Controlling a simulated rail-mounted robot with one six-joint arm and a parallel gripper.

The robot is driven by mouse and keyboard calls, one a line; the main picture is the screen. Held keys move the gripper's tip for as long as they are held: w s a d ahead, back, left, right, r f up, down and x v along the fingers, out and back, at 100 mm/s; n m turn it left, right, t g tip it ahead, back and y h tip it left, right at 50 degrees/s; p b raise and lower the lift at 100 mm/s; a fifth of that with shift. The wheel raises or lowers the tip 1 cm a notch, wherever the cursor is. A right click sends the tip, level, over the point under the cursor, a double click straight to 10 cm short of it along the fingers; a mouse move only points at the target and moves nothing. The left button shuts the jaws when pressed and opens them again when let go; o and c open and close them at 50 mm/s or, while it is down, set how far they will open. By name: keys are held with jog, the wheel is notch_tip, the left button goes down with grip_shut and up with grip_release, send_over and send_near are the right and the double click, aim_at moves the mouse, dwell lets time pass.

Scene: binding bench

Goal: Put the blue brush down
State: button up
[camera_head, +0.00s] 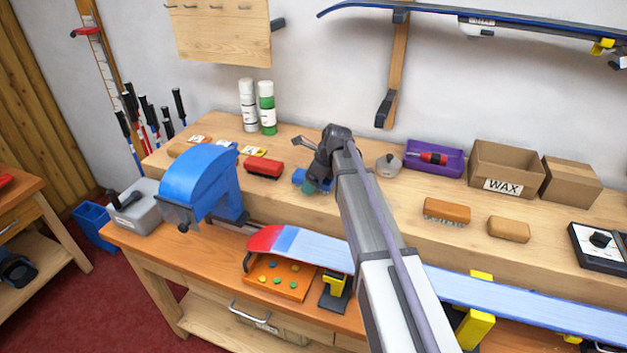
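The blue brush (299,176) is at the raised wooden shelf of the bench, right of the red brush. It is partly hidden by my gripper (308,165), which comes in from the right above it. One grey finger sticks out to the left, clear of the brush. The other finger points down by the brush, so the gripper looks open. Whether that lower finger touches the brush, and whether the brush rests fully on the shelf, I cannot tell.
A red brush (264,169), a blue clamp-like machine (205,180) and two spray cans (267,108) are to the left. A purple tray (436,160), a WAX box (505,165) and a tan brush (447,211) are to the right. A ski (322,250) lies in front.

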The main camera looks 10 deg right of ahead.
jog(key=p+v, duration=0.5)
jog(key=v, duration=0.1)
jog(key=p+v, duration=0.5)
jog(key=p, duration=0.1)
jog(key=shift+w+a+r, duration=0.1)
jog(key=shift+r, duration=0.4)
jog(key=shift+s+d+r, duration=0.15)
jog(key=shift+s+d, duration=0.05)
jog(key=shift+s, duration=0.15)
jog(key=s+a+n+g+h, duration=0.1)
jog(key=s+n, duration=0.7)
jog(key=s, duration=0.1)
jog(key=s+a+f+n+h, duration=0.1)
jog(key=s+n, duration=0.7)
jog(key=s+a+n+g+h, duration=0.1)
jog(key=s+n, duration=0.7)
jog(key=s, duration=0.1)
jog(key=shift+s+a+f+g+h, duration=0.15)
jog(key=shift+s+a+g+h, duration=0.15)
jog(key=shift+s+a+h, duration=0.1)
jog(key=shift+s+n, duration=0.1)
jog(key=shift+n, duration=0.2)
